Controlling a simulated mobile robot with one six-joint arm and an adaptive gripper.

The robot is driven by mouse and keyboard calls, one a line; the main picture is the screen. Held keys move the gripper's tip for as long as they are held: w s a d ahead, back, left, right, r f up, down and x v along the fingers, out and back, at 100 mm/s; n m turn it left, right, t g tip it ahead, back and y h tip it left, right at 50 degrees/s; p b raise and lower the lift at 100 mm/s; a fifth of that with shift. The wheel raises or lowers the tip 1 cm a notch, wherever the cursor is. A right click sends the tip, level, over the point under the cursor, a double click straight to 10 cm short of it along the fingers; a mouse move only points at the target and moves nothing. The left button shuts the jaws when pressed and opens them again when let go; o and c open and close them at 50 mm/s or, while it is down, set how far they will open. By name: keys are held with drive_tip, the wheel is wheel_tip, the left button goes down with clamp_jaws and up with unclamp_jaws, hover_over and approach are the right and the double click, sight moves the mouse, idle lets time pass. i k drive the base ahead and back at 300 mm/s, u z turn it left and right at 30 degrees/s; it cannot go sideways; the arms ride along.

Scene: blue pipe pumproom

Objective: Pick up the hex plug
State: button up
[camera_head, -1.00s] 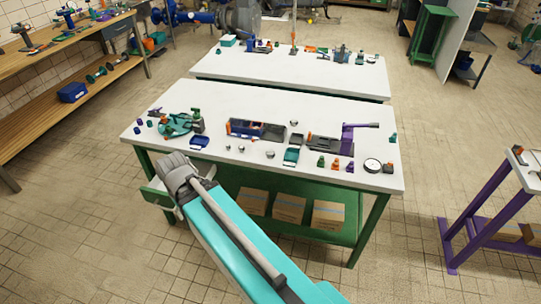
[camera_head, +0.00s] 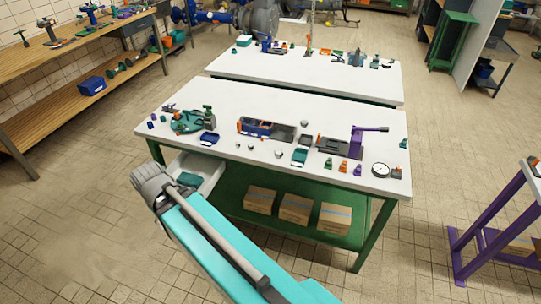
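Several small grey metal pieces lie on the white bench top near its front edge. One small piece (camera_head: 238,146) is left of centre, with another small piece (camera_head: 250,146) beside it. A larger round piece (camera_head: 279,154) lies further right, and another metal piece (camera_head: 304,138) lies behind the teal tray. They are too small to tell which is the hex plug. My teal arm reaches in from the bottom, its grey joint in front of the bench's left front corner. My gripper is not visible.
An open drawer (camera_head: 211,174) holds a teal item (camera_head: 189,179). On the bench (camera_head: 225,98) are a blue tray (camera_head: 209,138), teal tray (camera_head: 299,157), blue-and-grey fixture (camera_head: 266,129), purple lever press (camera_head: 356,148) and dial gauge (camera_head: 381,170). A second bench (camera_head: 300,75) stands behind.

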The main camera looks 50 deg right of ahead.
sight(278, 154)
drive_tip(key=u, duration=0.2)
drive_tip(key=k, duration=1.5)
drive_tip(key=z, duration=0.7)
drive_tip(key=i, duration=1)
drive_tip(key=u, duration=0.05)
